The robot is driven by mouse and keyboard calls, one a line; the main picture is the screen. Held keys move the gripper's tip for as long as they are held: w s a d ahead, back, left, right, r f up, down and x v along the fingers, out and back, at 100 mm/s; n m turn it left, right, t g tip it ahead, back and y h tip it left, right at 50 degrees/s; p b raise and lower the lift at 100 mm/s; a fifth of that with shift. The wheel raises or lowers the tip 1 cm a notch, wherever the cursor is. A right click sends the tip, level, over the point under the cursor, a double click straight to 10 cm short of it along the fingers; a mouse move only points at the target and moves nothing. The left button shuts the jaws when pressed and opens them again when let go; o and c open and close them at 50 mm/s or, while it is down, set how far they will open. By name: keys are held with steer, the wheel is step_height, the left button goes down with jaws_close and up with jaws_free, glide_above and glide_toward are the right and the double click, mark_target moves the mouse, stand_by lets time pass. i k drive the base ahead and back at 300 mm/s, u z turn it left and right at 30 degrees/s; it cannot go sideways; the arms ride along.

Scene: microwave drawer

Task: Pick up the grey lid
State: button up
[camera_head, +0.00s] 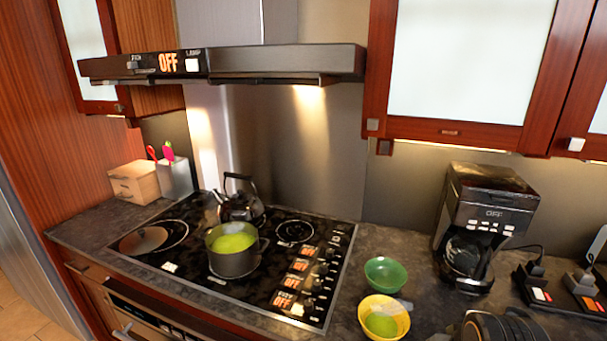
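The grey lid (143,240) looks like a flat, round, grey-brown disc with a small knob. It lies on the left part of the black cooktop (190,285), on or beside a burner ring. A dark grey pot (234,263) with bright green contents stands to the right of the lid, apart from it. My gripper's fingers are not in view, so I cannot see whether they are open or shut. Nothing is seen touching the lid.
A black kettle (240,207) stands behind the pot. A wooden box (133,183) and utensil holder (175,180) are at the back left. Green bowl (385,274), yellow bowl (402,312) and coffee maker (485,220) stand right. A range hood (270,63) overhangs the cooktop.

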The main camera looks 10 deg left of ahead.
mark_target(142, 241)
steer(key=u, duration=1.9)
